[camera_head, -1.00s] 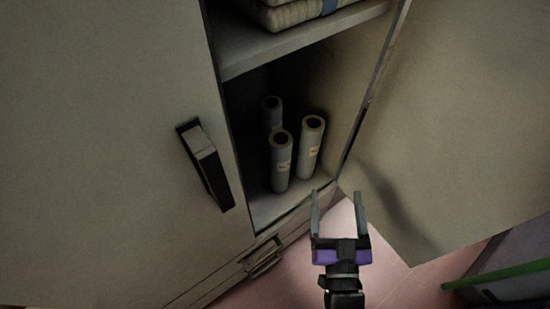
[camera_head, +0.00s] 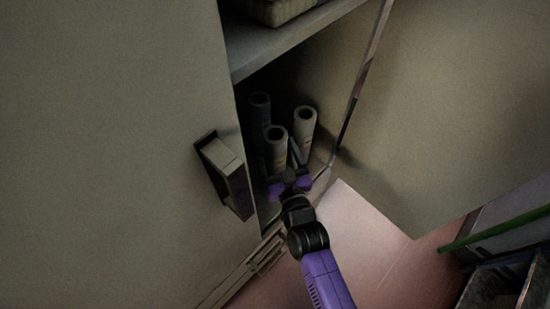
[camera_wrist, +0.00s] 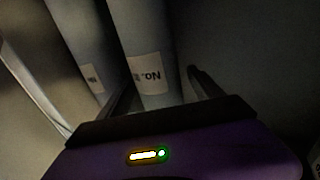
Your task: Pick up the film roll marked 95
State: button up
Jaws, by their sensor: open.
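Three upright pale film rolls stand on the cupboard's lower shelf: one at the back left (camera_head: 260,106), one at the front middle (camera_head: 276,142), and one at the right (camera_head: 304,124). My gripper (camera_head: 281,158) is open and low at the front roll, with one finger between the front and right rolls. In the wrist view a roll (camera_wrist: 138,45) stands between my open fingers (camera_wrist: 160,84), closer to the left finger. Its label (camera_wrist: 150,74) starts "No."; the number is unreadable. Another labelled roll (camera_wrist: 80,40) stands to its left. I cannot tell which is 95.
The open door (camera_head: 440,110) stands at the right. A shelf (camera_head: 290,42) above the rolls carries a pale item (camera_head: 275,8). A dark crate (camera_head: 500,285) stands at the lower right.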

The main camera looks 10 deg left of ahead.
jog(key=shift+w+a, duration=0.1)
jog(key=shift+w, duration=0.25)
grip_shut()
jog(key=shift+r, duration=0.1)
jog(key=shift+r, duration=0.15)
